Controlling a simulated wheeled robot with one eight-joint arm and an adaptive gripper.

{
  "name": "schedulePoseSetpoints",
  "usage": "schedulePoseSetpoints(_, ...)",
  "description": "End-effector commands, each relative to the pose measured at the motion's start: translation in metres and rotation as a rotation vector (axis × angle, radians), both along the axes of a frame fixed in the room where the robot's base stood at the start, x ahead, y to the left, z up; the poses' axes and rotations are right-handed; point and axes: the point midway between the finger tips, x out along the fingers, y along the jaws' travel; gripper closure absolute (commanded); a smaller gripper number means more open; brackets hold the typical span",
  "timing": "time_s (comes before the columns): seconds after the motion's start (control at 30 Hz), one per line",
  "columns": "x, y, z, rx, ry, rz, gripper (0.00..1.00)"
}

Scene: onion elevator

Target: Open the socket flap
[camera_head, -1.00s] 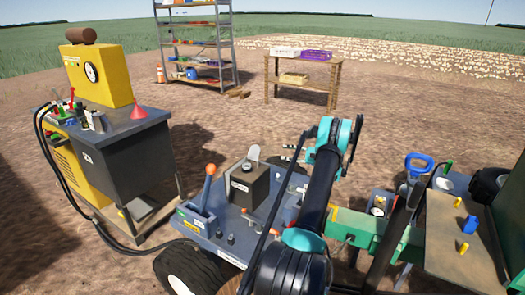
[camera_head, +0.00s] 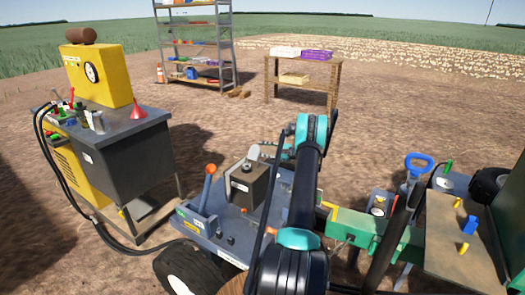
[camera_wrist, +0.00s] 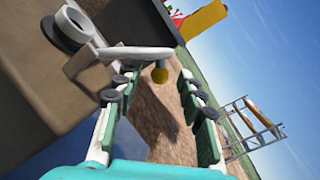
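A dark socket box (camera_head: 250,188) stands on the grey deck, with a light grey flap (camera_head: 252,153) at its top. In the wrist view the flap (camera_wrist: 138,52) is a pale lever sticking out from the box (camera_wrist: 35,85), beside a grey ring (camera_wrist: 70,26). My gripper (camera_wrist: 155,80) is open, with its fingers on either side of the view. The flap lies across the space at the fingertips; I cannot tell whether they touch it. In the head view my gripper (camera_head: 275,152) is right of the flap, partly hidden by my arm.
An orange-topped lever (camera_head: 208,172) rises left of the box. A yellow machine cabinet (camera_head: 105,78) with a red funnel stands at left. A green beam (camera_head: 365,228) and a blue-handled tool (camera_head: 418,165) are at right. Shelves (camera_head: 198,45) and a wooden table (camera_head: 302,72) stand behind.

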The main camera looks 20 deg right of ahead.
Motion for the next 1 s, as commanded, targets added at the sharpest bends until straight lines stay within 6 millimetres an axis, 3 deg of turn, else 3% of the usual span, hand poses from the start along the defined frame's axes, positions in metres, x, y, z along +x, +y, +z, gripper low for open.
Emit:
schedulePoseSetpoints(0.13,0.000,0.000,0.000,0.000,0.000,0.000,0.60)
schedulePoseSetpoints(0.47,0.000,0.000,0.000,0.000,0.000,0.000,1.00)
schedulePoseSetpoints(0.8,-0.001,0.000,0.001,-0.006,-0.004,0.001,1.00)
schedulePoseSetpoints(1.0,-0.005,0.005,0.010,-0.103,-0.079,0.001,1.00)
